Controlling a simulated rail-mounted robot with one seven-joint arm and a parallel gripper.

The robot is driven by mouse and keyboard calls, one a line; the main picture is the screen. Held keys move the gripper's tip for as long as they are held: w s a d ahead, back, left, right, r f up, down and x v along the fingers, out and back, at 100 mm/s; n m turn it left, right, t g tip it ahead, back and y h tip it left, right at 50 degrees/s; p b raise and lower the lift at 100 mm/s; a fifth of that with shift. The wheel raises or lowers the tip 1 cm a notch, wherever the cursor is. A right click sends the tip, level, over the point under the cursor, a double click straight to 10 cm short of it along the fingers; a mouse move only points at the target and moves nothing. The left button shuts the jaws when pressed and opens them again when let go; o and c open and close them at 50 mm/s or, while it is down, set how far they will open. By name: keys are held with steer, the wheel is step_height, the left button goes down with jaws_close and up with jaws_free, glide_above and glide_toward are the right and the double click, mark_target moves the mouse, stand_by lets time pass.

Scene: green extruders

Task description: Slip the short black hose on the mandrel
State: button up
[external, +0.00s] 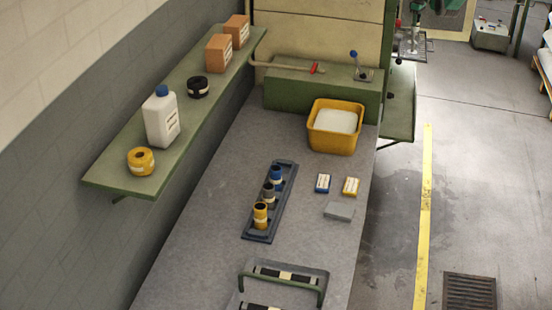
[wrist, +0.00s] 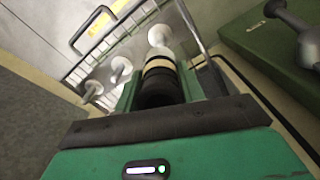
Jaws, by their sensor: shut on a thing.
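In the wrist view my gripper (wrist: 160,80) is shut on a black hose (wrist: 157,97) with a cream band, held between its two green fingers. A pale, round-ended mandrel (wrist: 159,36) shows just beyond the hose's far end, roughly in line with it. I cannot tell whether the hose touches it or is around it. Two other pale pegs (wrist: 120,70) (wrist: 92,88) stand to its left by a wire rack (wrist: 82,70). In the external view my gripper is not clearly seen; a wire rack with metal parts (external: 412,42) shows at the top right.
The workbench (external: 215,225) carries a dark tray (external: 250,236) of coloured cups, a yellow bin (external: 333,146) and a handled rack (external: 322,290) with black-and-cream striped pieces. A wall shelf (external: 110,178) holds a bottle and boxes. In the wrist view a green block (wrist: 270,60) is at right.

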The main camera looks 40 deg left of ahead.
mark_target(416, 28)
step_height(416, 28, down, 4)
steer(key=b, duration=0.4)
steer(key=shift+s+f, duration=0.15)
steer(key=shift+f, duration=0.05)
steer(key=shift+d, duration=0.15)
stand_by(0.5)
steer(key=shift+f, duration=0.15)
stand_by(0.3)
steer(key=shift+f+b, duration=0.8)
steer(key=shift+f, duration=0.55)
steer(key=shift+f, duration=0.15)
steer(key=shift+f+b, duration=0.85)
steer(key=shift+f, duration=0.2)
steer(key=shift+f, duration=0.2)
